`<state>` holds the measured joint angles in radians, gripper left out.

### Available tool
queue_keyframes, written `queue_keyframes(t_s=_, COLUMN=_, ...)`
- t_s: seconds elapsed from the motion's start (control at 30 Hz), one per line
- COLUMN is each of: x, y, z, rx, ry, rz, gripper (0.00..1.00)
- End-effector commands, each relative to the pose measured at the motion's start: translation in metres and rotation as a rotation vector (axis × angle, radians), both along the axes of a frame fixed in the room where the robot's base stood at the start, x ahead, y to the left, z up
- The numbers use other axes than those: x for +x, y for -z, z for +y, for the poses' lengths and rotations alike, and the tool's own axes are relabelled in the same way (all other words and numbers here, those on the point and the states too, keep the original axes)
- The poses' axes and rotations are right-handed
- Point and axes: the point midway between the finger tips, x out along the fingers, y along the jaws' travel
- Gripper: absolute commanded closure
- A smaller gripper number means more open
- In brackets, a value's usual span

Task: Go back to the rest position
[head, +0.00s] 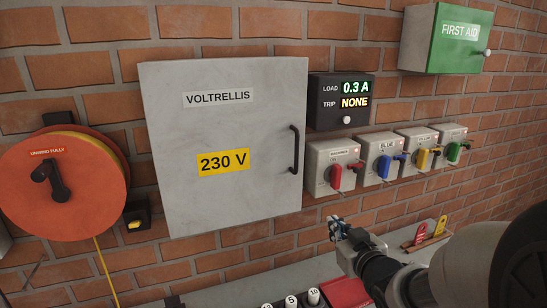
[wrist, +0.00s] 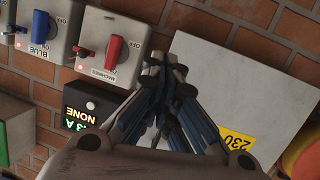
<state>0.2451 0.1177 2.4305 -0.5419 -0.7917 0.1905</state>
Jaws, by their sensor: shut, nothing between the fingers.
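My gripper (head: 338,225) is at the lower middle right of the head view, in front of the brick wall and below the red-handled switch box (head: 332,167). Nothing is held in it. In the wrist view its fingers (wrist: 168,62) come together at the tips, shut and empty. They overlap the edge of the grey cabinet (wrist: 238,80) in that picture, but appear apart from it. My arm comes in from the lower right of the head view.
The grey VOLTRELLIS cabinet (head: 228,130) is closed. A meter (head: 341,101) reads 0.3 A and NONE. Blue (head: 379,160), yellow (head: 418,150) and green (head: 449,144) switches line the wall. An orange reel (head: 63,185) hangs left. Tags (head: 420,232) and weights (head: 313,296) sit below on the ledge.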

Motion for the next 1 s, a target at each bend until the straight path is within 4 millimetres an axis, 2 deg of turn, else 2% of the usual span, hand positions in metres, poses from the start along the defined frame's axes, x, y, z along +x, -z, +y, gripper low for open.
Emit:
queue_keyframes(t_s=0.03, x=-0.010, y=-0.009, z=-0.003, rx=-0.030, ry=0.041, rz=0.040, gripper=1.00)
queue_keyframes(t_s=0.17, x=-0.048, y=-0.011, z=-0.015, rx=-0.072, ry=0.152, rz=0.199, gripper=1.00)
queue_keyframes(t_s=0.33, x=-0.120, y=-0.008, z=-0.016, rx=-0.069, ry=0.250, rz=0.422, gripper=1.00)
queue_keyframes(t_s=0.6, x=-0.252, y=0.009, z=0.016, rx=-0.005, ry=0.254, rz=0.769, gripper=1.00)
queue_keyframes(t_s=0.7, x=-0.285, y=0.014, z=0.027, rx=0.011, ry=0.231, rz=0.853, gripper=1.00)
queue_keyframes(t_s=0.83, x=-0.308, y=0.017, z=0.035, rx=0.022, ry=0.212, rz=0.911, gripper=1.00)
queue_keyframes(t_s=1.0, x=-0.310, y=0.017, z=0.036, rx=0.022, ry=0.209, rz=0.918, gripper=1.00)
